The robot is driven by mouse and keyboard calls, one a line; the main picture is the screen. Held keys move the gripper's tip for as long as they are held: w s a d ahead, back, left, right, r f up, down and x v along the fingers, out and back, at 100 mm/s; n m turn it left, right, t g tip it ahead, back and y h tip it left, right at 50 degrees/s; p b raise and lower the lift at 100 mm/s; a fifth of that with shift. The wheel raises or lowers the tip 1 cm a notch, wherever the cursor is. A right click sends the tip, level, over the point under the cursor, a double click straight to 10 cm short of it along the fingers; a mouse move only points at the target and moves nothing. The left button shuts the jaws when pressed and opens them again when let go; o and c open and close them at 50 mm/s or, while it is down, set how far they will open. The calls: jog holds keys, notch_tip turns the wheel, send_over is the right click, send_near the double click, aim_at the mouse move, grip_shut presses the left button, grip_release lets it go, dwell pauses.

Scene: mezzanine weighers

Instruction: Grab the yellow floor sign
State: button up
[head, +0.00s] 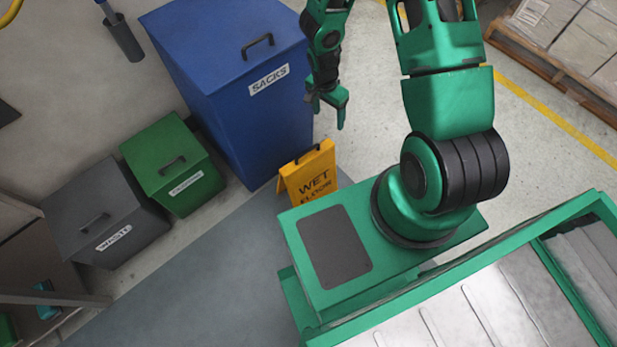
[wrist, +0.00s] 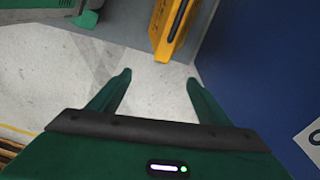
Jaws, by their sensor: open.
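The yellow floor sign (head: 310,176), lettered WET FLOOR, stands on the floor in front of the blue bin, with a dark handle slot at its top. My base hides part of its lower right. In the wrist view the sign (wrist: 166,32) shows at the top, ahead of the fingertips and a little right of centre. My gripper (head: 327,110) points down above and behind the sign in the head view. In the wrist view my gripper (wrist: 158,78) has its two green fingers wide apart, with only floor between them. It is not touching the sign.
A blue SACKS bin (head: 235,90) stands close beside my gripper; its blue side (wrist: 260,60) fills the right of the wrist view. A green bin (head: 173,165) and a grey WASTE bin (head: 92,212) stand left. A loaded pallet (head: 560,75) is at top right.

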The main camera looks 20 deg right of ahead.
aim_at(308, 158)
jog(key=s+a+f, duration=0.1)
jog(key=a+f, duration=0.1)
jog(key=f, duration=0.2)
jog(key=s+a+f+m+y, duration=0.1)
jog(key=a+f, duration=0.2)
jog(key=f, duration=0.1)
jog(key=a+f+m, duration=0.1)
jog(key=a+f, duration=0.2)
jog(key=f, duration=0.1)
jog(key=shift+s+a+f, duration=0.15)
jog(key=shift+s, duration=0.25)
notch_tip(308, 158, down, 4)
jog(key=shift+f, duration=0.1)
jog(key=shift+w+f, duration=0.2)
jog(key=shift+f, duration=1.45)
jog(key=shift+w+f, duration=0.2)
jog(key=shift+f, duration=1.45)
jog(key=shift+c, duration=0.3)
grip_shut()
